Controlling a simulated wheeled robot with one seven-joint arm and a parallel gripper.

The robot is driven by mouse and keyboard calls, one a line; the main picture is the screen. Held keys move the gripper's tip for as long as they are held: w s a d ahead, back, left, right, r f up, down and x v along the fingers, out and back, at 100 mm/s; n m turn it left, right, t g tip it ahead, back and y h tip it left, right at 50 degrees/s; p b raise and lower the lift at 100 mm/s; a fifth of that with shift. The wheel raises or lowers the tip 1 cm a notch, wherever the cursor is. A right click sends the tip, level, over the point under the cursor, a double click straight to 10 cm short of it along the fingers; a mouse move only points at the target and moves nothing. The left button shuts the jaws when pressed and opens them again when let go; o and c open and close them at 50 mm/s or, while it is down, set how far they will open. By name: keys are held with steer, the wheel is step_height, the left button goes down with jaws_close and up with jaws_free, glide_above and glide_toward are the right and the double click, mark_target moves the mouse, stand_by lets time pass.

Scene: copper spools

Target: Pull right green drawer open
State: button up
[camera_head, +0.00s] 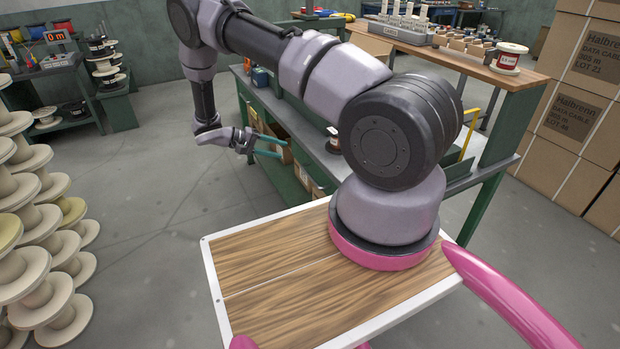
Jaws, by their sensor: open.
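My gripper (282,148) reaches down at the centre-left, with its two teal fingers apart and nothing seen between them. It points right, toward the near side of the long green workbench (252,96). The fingertips overlap the bench's front in the picture; I cannot tell whether they touch it. Green panels show below the grey bench top, but no drawer front or handle can be made out clearly. My arm hides much of the bench's middle and right part.
Cardboard boxes (303,176) sit in the bench's lower opening. A wooden upper shelf (455,62) carries a red-and-white spool (508,58). Stacked pale spools (45,225) stand at left, large cartons (575,95) at right. The grey floor (165,150) left of my arm is clear.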

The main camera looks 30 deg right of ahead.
mark_target(310, 175)
step_height(310, 175, down, 12)
steer(key=s+d+n+t+h, duration=0.1)
steer(key=s+n+t+h, duration=0.1)
steer(key=t+h, duration=0.1)
steer(key=x, duration=1.1)
steer(key=shift+s+f, duration=0.3)
jaws_close()
stand_by(0.5)
